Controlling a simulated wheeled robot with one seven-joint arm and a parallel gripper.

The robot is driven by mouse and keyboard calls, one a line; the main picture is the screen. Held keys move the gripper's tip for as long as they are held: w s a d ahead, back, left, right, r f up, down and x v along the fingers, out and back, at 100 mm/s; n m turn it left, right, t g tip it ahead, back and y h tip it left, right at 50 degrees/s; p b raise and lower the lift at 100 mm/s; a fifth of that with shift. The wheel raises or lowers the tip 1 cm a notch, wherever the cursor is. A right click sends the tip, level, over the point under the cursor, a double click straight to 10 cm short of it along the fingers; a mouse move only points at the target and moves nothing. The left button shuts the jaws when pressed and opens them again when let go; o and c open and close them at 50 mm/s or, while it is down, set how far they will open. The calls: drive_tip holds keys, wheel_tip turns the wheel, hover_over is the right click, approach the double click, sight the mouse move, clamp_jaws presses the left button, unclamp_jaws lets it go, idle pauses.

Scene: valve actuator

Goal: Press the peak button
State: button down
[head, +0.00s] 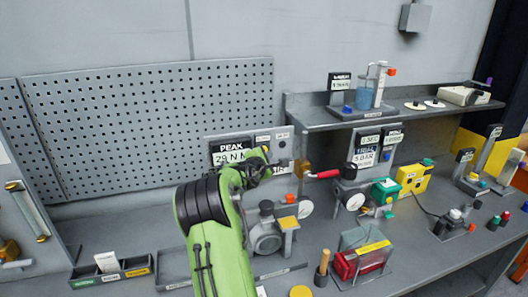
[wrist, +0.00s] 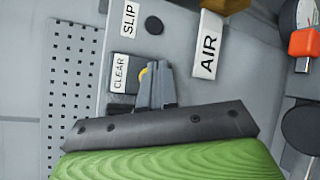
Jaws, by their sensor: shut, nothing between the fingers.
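The panel with the PEAK display (head: 232,150) stands upright at the back of the bench, in front of the pegboard. Its readout begins with 29. My gripper (head: 270,166) is in front of the panel's lower right and hides part of it. In the wrist view my gripper (wrist: 158,68) is shut and empty, with its fingertips close to the panel face. A yellow button (wrist: 145,74) shows partly behind the fingers, beside the CLEAR label (wrist: 119,72). No PEAK label is readable in the wrist view, and I cannot tell whether the fingertips touch the button.
The SLIP label (wrist: 129,18), a dark round button (wrist: 154,25) and the AIR label (wrist: 207,44) are close by on the panel. A red-handled valve (head: 328,174) and gauges stand right of my gripper.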

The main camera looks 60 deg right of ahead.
idle(0.6)
drive_tip(key=shift+w+d, duration=0.3)
drive_tip(key=shift+w, duration=0.05)
drive_tip(key=shift+w+d+p, duration=0.35)
drive_tip(key=shift+p, duration=0.25)
idle(0.6)
drive_tip(key=shift+a, duration=0.1)
drive_tip(key=shift+s+a+b, duration=0.55)
drive_tip(key=shift+s+b, duration=0.1)
drive_tip(key=shift+b, duration=0.05)
drive_tip(key=shift+s+a+b, duration=1.4)
drive_tip(key=shift+s+a, duration=0.4)
